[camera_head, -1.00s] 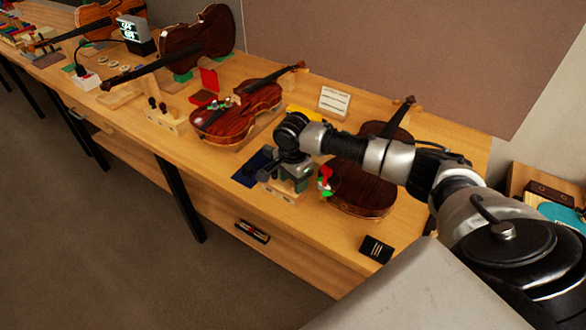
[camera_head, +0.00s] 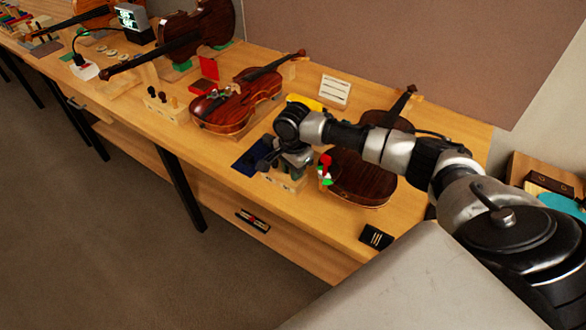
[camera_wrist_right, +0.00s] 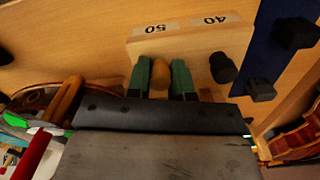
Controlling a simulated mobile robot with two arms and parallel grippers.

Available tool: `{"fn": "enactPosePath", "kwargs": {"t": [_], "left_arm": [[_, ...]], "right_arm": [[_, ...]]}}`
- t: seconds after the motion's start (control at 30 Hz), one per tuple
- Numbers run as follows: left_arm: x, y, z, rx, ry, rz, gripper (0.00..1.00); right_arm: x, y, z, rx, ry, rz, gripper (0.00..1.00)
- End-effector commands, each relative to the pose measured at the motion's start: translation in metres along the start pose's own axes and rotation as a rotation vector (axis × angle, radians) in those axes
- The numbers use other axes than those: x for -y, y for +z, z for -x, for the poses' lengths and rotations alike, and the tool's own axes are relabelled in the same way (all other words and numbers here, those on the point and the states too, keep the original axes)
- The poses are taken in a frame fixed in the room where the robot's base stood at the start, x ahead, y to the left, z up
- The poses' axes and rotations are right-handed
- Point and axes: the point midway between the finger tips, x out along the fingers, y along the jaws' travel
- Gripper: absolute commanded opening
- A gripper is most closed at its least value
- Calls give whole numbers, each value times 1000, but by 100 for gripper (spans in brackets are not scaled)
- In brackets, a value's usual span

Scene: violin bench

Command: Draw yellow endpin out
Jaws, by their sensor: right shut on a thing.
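The yellow-tan endpin (camera_wrist_right: 160,76) sits between the green fingertips of my right gripper (camera_wrist_right: 161,80) in the right wrist view. The fingers are shut on it, one on each side. It is right by the wooden block (camera_wrist_right: 190,46) marked 50 and 40; I cannot tell how far its shaft is in the block. A black endpin (camera_wrist_right: 222,67) stands beside it at the 40 mark. In the head view my right gripper (camera_head: 294,165) is over the block (camera_head: 284,181), and the yellow endpin is hidden there. My left gripper is not in view.
A violin (camera_head: 362,180) lies right of the block, with a red and green clamp-like thing (camera_head: 325,170) at its edge. Another violin (camera_head: 230,108) lies to the left. A blue mat (camera_head: 250,158) borders the block. A black card (camera_head: 376,238) lies near the front edge.

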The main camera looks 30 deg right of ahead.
Motion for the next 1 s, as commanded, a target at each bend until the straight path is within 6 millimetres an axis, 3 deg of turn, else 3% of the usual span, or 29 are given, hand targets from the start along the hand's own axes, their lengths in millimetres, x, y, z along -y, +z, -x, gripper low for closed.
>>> {"fn": "enactPosePath", "kwargs": {"t": [1.0], "left_arm": [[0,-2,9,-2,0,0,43]], "right_arm": [[0,0,5,0,0,0,0]]}}
